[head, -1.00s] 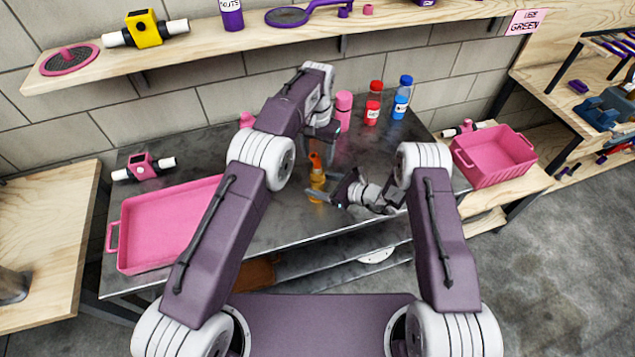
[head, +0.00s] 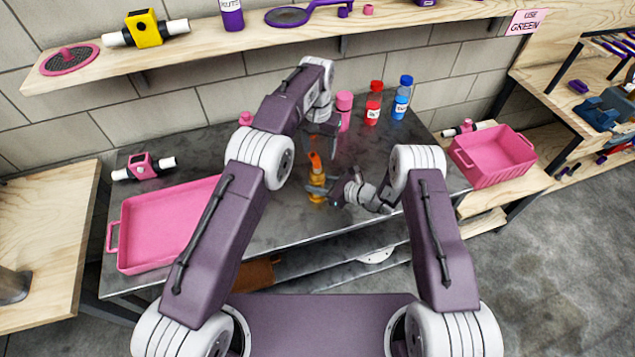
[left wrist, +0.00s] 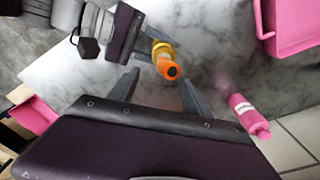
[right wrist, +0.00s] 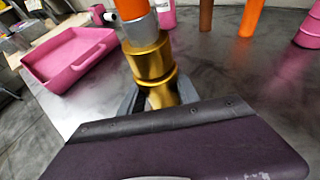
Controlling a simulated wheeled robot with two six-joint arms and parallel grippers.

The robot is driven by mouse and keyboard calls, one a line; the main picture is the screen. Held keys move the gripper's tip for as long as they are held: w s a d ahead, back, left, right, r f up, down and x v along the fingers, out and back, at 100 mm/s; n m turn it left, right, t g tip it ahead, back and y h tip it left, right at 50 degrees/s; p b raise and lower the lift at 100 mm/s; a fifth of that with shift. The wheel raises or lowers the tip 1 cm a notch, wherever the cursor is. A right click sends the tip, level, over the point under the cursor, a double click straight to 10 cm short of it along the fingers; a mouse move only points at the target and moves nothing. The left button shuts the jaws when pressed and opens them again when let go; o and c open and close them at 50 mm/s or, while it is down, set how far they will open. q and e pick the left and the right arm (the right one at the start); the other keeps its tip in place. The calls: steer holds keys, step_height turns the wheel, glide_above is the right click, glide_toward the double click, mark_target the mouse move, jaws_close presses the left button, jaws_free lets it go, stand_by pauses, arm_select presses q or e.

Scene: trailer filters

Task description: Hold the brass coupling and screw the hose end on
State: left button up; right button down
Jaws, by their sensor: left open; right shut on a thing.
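The brass coupling (head: 317,184) stands upright on the dark metal bench, and it fills the middle of the right wrist view (right wrist: 150,62). My right gripper (head: 320,190) is shut on its lower part from the right. The orange hose end (head: 315,160) is on top of the coupling, with a silver collar at its base in the right wrist view (right wrist: 139,28). How firmly it is seated I cannot tell. My left gripper (head: 320,140) is open above the hose end; in the left wrist view the orange end (left wrist: 168,68) shows beyond and between its fingers, apparently untouched.
A pink bottle (head: 344,108), a red bottle (head: 373,108) and a blue bottle (head: 401,100) stand at the back of the bench. A pink tray (head: 165,225) lies at the left, and a pink bin (head: 492,155) stands at the right.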

mark_target(317, 170)
arm_select(q)
steer(key=n, duration=2.8)
steer(key=shift+s+a+f+n, duration=0.1)
steer(key=shift+a+f+n, duration=0.1)
steer(key=shift+n, duration=0.1)
steer(key=shift+s+a+f+n+g, duration=0.2)
steer(key=shift+s+f+n+g, duration=0.15)
steer(key=shift+n, duration=0.45)
steer(key=shift+f, duration=0.1)
step_height(317, 170, down, 8)
steer(key=shift+r, duration=0.1)
steer(key=shift+c, duration=0.3)
